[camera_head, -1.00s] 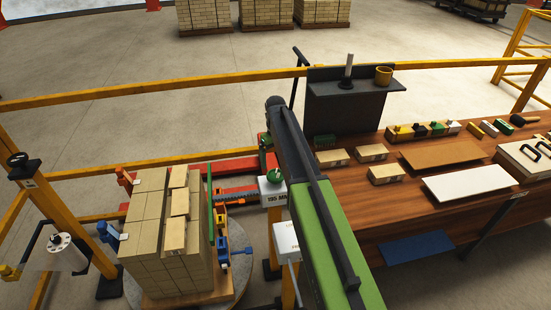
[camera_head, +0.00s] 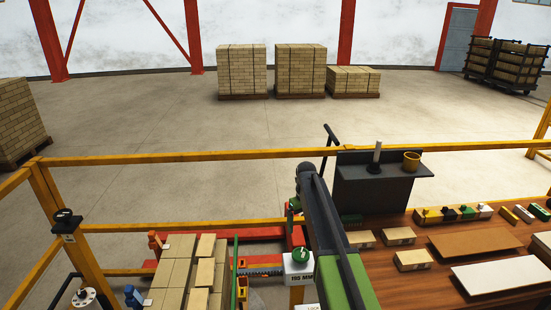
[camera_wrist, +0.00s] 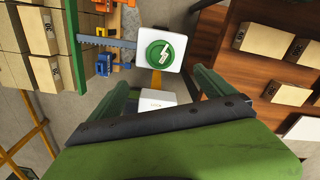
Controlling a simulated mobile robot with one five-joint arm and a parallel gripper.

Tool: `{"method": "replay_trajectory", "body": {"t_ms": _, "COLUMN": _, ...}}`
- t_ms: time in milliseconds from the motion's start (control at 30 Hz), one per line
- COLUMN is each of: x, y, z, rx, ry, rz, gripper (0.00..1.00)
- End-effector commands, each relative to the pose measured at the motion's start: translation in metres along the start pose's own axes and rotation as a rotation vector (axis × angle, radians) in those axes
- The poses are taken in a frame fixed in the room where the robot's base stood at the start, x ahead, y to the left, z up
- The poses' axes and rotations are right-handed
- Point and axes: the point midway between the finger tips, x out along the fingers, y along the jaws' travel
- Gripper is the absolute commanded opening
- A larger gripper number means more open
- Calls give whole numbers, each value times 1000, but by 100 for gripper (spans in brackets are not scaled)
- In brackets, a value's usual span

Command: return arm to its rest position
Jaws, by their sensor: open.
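My arm (camera_head: 335,240) reaches forward from the lower right of the head view, and its far end bends down. My gripper (camera_wrist: 160,80) is open and empty in the wrist view, with one green finger on each side. In the head view only a little green of it shows, beside the arm's far end. A white box with a round green button (camera_wrist: 160,54) appears just beyond the fingers. It also shows in the head view, left of the arm (camera_head: 299,268). A second white box (camera_wrist: 155,98) shows between the fingers; I cannot tell the distance.
A stack of tan bricks (camera_head: 174,280) stands at the lower left. A wooden table (camera_head: 390,272) with loose bricks and a dark shelf (camera_head: 372,188) lies at right. A yellow rail (camera_head: 180,156) crosses behind. Open floor (camera_head: 250,122) lies beyond it.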

Motion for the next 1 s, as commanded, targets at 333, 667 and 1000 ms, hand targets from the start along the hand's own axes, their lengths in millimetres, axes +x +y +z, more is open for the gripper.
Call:
{"method": "replay_trajectory", "body": {"t_ms": 333, "x": 47, "y": 53, "z": -103, "rx": -337, "ry": 0, "rz": 0, "gripper": 94}}
{"method": "replay_trajectory", "body": {"t_ms": 667, "x": 63, "y": 100, "z": -206, "rx": -1393, "ry": 0, "rz": -1, "gripper": 94}}
{"method": "replay_trajectory", "body": {"t_ms": 1000, "x": 62, "y": 118, "z": -250, "rx": -2518, "ry": 0, "rz": -1, "gripper": 94}}
